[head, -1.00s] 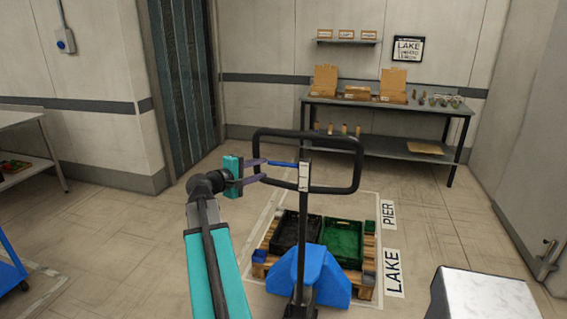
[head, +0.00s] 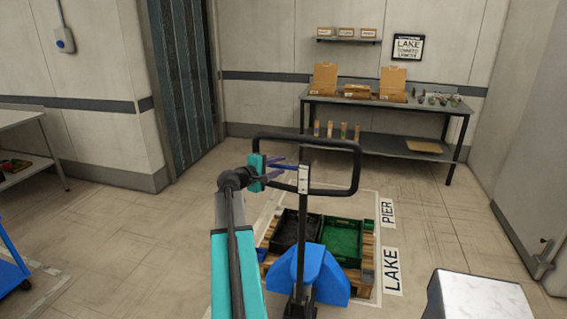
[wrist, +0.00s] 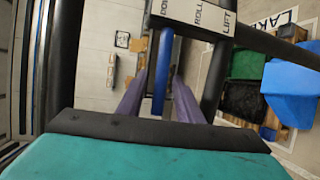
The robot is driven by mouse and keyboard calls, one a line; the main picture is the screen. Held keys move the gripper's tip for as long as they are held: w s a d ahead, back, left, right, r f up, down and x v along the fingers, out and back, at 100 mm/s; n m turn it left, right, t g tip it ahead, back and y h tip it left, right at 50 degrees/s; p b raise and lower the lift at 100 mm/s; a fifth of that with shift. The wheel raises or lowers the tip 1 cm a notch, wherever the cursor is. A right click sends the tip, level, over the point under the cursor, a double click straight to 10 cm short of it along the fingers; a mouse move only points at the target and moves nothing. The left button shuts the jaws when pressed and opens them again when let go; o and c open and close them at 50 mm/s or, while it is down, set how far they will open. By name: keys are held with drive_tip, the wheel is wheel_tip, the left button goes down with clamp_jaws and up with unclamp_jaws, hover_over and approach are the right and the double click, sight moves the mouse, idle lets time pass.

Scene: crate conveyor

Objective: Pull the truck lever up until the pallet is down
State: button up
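The pallet truck's black loop handle (head: 358,170) stands upright in front of me. Its short blue lever (head: 283,167) sticks out to the left from a white label plate, roughly level. My gripper (head: 277,167) is at the lever from the left, its purple fingers spread. In the wrist view the blue lever (wrist: 161,85) lies between the two fingers with gaps on both sides, so my gripper (wrist: 158,88) is open around it. The wooden pallet (head: 367,265) sits behind the blue truck body (head: 323,272); whether it touches the floor I cannot tell.
A black crate (head: 287,230) and a green crate (head: 342,238) stand on the pallet. LAKE and PIER floor signs lie to its right. A white-topped block (head: 480,300) is at front right. A bench (head: 385,102) stands at the back. The left floor is mostly clear.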

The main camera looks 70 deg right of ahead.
drive_tip(key=shift+p+x, duration=0.35)
drive_tip(key=shift+x, duration=1.25)
clamp_jaws()
